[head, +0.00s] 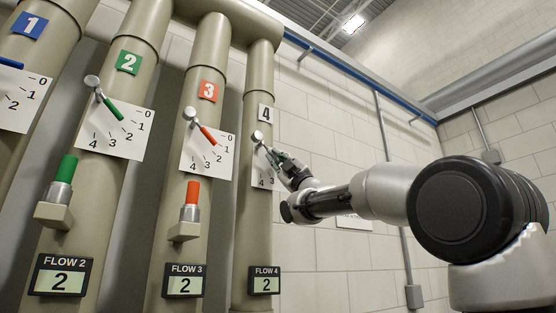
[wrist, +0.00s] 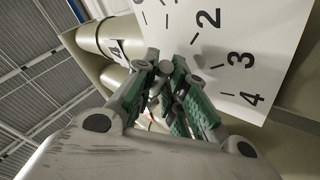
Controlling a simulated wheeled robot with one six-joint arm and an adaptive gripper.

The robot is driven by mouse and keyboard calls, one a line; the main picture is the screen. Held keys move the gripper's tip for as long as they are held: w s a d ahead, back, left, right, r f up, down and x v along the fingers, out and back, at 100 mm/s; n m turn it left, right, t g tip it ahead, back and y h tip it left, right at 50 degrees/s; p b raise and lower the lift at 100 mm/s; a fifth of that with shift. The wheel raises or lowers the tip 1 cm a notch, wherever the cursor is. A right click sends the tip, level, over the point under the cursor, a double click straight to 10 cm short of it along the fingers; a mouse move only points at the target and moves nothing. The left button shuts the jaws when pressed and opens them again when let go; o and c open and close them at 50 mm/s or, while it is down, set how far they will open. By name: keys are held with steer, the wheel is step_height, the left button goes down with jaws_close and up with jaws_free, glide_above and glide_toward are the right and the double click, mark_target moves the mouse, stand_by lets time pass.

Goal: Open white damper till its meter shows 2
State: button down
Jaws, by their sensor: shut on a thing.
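The white damper's pipe (head: 259,95) carries a white label with a 4 (head: 265,113). The damper's lever shows a round metal pivot (head: 257,137), and its handle is mostly hidden by my gripper (head: 275,157). My gripper is shut on the handle, in front of the white dial plate (head: 261,180). The FLOW 4 meter (head: 265,285) reads 2. In the wrist view, the green-padded fingers (wrist: 168,72) meet near the dial plate (wrist: 232,45), on the side of its 2 mark. The handle between them is barely visible.
To the left, pipe 3 has an orange lever (head: 208,135) and its meter (head: 185,285) reads 2. Pipe 2 has a green lever (head: 111,107) and its meter (head: 61,281) reads 2. Pipe 1 (head: 40,60) is partly cut off. A block wall (head: 325,265) stands behind.

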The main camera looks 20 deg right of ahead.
steer(key=c, duration=1.7)
jaws_free()
steer(key=shift+c, duration=0.2)
steer(key=v, duration=1.2)
